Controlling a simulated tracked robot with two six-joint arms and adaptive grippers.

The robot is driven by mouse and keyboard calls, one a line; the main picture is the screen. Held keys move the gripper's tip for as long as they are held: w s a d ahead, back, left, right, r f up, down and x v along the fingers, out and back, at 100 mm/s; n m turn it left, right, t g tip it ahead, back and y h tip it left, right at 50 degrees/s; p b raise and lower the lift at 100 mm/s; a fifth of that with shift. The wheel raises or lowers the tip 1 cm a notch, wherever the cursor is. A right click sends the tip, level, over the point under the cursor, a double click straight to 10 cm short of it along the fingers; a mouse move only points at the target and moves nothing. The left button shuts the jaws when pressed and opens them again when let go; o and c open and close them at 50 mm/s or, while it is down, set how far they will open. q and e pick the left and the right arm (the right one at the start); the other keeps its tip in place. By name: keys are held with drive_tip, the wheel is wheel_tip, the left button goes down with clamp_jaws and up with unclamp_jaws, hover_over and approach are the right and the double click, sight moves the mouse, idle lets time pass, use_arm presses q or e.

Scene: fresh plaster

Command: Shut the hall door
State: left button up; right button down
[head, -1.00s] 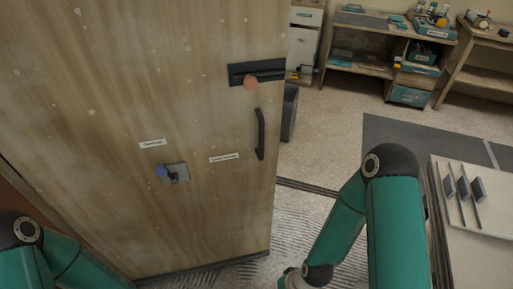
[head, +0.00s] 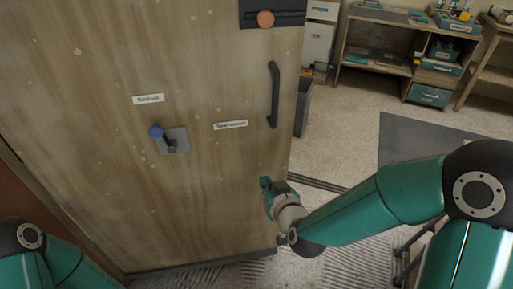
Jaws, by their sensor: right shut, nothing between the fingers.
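The hall door (head: 215,85) is a large wooden leaf that fills the left and middle of the head view. It stands open at an angle, with the room visible past its right edge. It carries a black vertical pull handle (head: 273,95), a lever with a blue knob on a grey plate (head: 172,140), and a black slide with an orange knob (head: 265,19) at the top. My right gripper (head: 266,184) is shut and empty, beside the lower right part of the door, below the handle. I cannot tell whether it touches the door. My left gripper is out of view; only my left arm shows at bottom left.
Two small labels (head: 148,99) are on the door. A floor track (head: 318,184) runs right from the door's edge. A dark bin (head: 303,106) stands behind the door. A workbench with shelves (head: 375,62) is at the back. A grey mat (head: 425,140) lies on the open floor.

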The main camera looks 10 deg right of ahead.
wheel_tip(320, 180, up, 9)
drive_tip(key=t+h+b, duration=0.2)
drive_tip(key=t+b, duration=0.3)
use_arm(q)
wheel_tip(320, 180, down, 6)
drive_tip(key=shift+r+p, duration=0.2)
drive_tip(key=shift+p, duration=0.75)
use_arm(e)
approach(257, 116)
drive_tip(key=shift+m, duration=0.3)
drive_tip(key=w, duration=0.7)
drive_tip(key=shift+w+d+r, duration=0.1)
drive_tip(key=shift+w+d, duration=0.05)
drive_tip(key=shift+w, duration=0.05)
